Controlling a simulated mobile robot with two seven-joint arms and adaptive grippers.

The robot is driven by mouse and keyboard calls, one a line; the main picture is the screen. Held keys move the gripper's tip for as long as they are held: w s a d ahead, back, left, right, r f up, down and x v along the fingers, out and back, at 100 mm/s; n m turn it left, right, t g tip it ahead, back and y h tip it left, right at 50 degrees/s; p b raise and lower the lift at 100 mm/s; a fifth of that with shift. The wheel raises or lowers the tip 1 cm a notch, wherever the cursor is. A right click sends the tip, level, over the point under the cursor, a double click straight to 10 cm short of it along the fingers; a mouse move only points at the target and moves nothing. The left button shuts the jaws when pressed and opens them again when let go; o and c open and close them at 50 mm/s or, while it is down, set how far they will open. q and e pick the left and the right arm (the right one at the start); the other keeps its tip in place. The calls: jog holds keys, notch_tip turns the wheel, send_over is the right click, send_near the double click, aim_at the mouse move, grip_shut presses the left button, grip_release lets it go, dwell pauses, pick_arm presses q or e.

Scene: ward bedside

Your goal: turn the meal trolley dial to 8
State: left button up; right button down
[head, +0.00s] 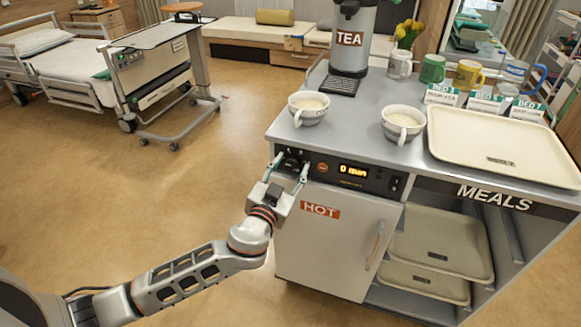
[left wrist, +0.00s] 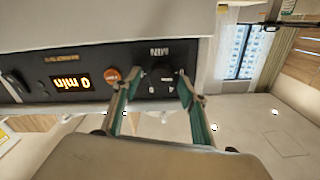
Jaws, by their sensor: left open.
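The meal trolley (head: 335,245) has a dark control panel along its upper front edge. The black dial (head: 292,158) sits at the panel's left end; it also shows in the left wrist view (left wrist: 163,75), under the letters MIN. The display (head: 354,170) reads "0 min", and it shows upside down in the left wrist view (left wrist: 72,83). My left gripper (head: 289,172) is open, its teal-padded fingers on either side of the dial in the left wrist view (left wrist: 158,90). I cannot tell whether they touch it. My right gripper is out of view.
An orange button (left wrist: 111,75) lies close beside the dial. Two cups, left (head: 309,108) and right (head: 403,124), stand on the trolley top near the front edge. The HOT door (head: 330,245) is below the panel. Open floor (head: 180,190) lies to the left.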

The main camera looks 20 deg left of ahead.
pick_arm(q)
jog(key=c, duration=1.1)
